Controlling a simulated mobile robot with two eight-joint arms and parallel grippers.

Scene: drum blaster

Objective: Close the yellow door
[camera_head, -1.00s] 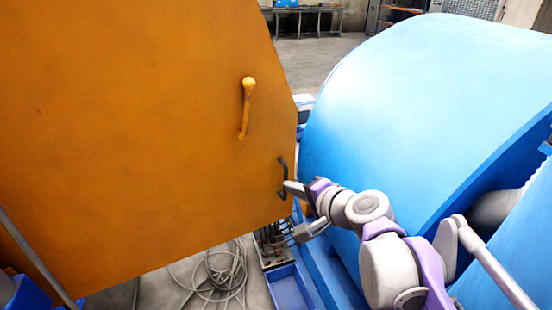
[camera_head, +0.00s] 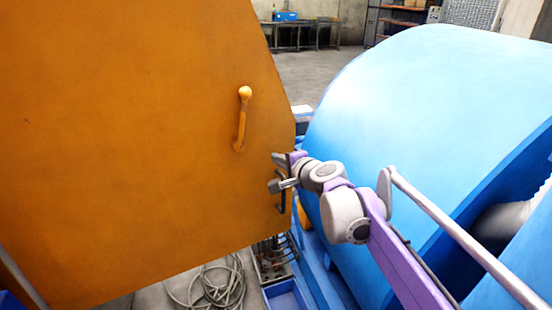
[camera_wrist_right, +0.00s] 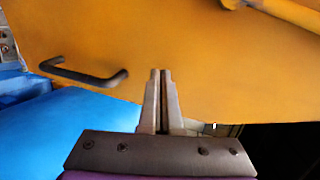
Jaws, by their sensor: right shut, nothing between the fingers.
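The yellow door (camera_head: 130,130) is a large orange-yellow panel filling the left of the head view. It stands open beside the blue drum housing (camera_head: 400,130). A yellow lever (camera_head: 242,120) sits on its face, and a dark bar handle (camera_head: 281,195) is near its right edge. My right gripper (camera_head: 276,172) is at the door's right edge, by the dark handle. In the right wrist view the gripper (camera_wrist_right: 161,74) is shut and empty, pointing at the door (camera_wrist_right: 200,50). The dark handle (camera_wrist_right: 85,74) lies to its left, outside the fingers. Contact with the door cannot be told. My left gripper is not visible.
Coiled grey cable (camera_head: 210,285) lies on the floor below the door. A blue tray (camera_head: 287,296) and a small control box (camera_head: 272,260) stand below the door's right edge. A workbench (camera_head: 300,32) is far back, with open floor before it.

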